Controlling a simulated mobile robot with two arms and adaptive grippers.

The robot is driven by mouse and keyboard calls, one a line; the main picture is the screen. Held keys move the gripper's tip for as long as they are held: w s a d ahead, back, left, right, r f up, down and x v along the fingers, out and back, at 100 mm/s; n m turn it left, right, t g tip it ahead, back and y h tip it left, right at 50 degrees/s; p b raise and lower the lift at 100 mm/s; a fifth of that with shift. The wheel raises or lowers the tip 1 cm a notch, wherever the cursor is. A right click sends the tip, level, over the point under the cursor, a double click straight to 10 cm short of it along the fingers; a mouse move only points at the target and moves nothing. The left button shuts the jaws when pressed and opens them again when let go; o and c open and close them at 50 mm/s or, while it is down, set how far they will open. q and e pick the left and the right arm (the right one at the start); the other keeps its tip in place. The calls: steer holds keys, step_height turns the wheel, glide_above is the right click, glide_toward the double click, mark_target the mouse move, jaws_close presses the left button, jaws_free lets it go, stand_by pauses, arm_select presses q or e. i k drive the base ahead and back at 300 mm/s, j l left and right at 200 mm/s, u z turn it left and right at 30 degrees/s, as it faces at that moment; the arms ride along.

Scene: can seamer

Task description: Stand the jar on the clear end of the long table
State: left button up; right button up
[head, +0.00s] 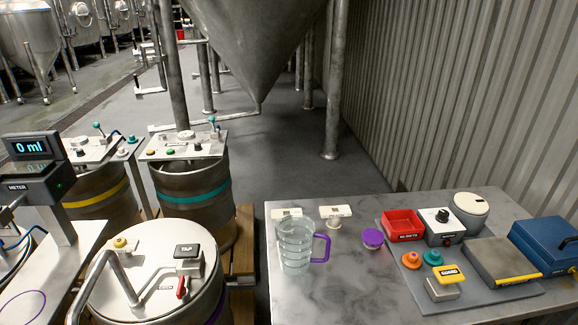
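A clear ribbed jar (295,248) with a purple handle (321,247) stands upright near the left edge of the long grey table (330,295). Nothing is holding it. It looks see-through, and I cannot tell whether it has liquid in it. The front left part of the tabletop around and before the jar is bare. Neither of my grippers shows in the head view.
A purple knob-like piece (372,238) and two white labelled blocks (335,212) lie near the jar. A tap keg (150,280) stands left.

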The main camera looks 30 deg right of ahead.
mark_target(367, 297)
steer(key=k+l+z, duration=0.2)
steer(key=l, duration=0.15)
steer(key=k+l+z, duration=0.1)
steer(key=l+z, duration=0.15)
steer(key=k+l+z, duration=0.2)
steer(key=l, duration=0.25)
steer(key=i+z, duration=0.1)
steer(key=z, duration=0.55)
